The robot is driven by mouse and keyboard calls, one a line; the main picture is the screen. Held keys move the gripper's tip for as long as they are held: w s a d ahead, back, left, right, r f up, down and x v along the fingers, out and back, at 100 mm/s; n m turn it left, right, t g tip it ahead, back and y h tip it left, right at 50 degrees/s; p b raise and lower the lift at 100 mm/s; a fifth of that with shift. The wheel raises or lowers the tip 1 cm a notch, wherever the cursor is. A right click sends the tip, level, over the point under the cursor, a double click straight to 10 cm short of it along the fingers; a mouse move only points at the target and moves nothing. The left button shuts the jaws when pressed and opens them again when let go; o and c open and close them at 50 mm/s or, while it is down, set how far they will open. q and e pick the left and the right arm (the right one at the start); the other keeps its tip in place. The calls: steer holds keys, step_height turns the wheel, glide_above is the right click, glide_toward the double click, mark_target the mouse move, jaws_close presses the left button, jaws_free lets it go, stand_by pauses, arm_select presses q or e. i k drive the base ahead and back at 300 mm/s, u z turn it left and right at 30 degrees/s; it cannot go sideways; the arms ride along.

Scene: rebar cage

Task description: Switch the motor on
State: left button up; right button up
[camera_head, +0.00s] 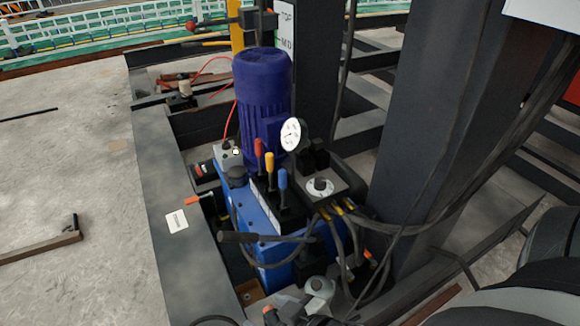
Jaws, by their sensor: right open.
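The motor (262,90) is an upright purple-blue cylinder on a blue hydraulic power unit (270,240). A small grey box (228,153) with a switch-like knob on top sits at the motor's lower left; the switch position is too small to tell. A white round gauge (292,134) and three levers, red (259,150), yellow (270,162) and blue (282,182), stand in front of the motor. My right arm comes in at the lower right, with its gripper low in the picture, apart from the grey box; its fingers are hard to make out. My left gripper is not in view.
Dark steel beams (430,130) stand right of the unit, with black hoses (400,228) hanging down. A long steel beam (165,190) runs along its left side. The concrete floor (70,150) at the left is largely clear.

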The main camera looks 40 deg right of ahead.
mark_target(226, 146)
steer(key=u, duration=2.9)
steer(key=i, duration=2.15)
steer(key=z, duration=3.5)
steer(key=i, duration=2.95)
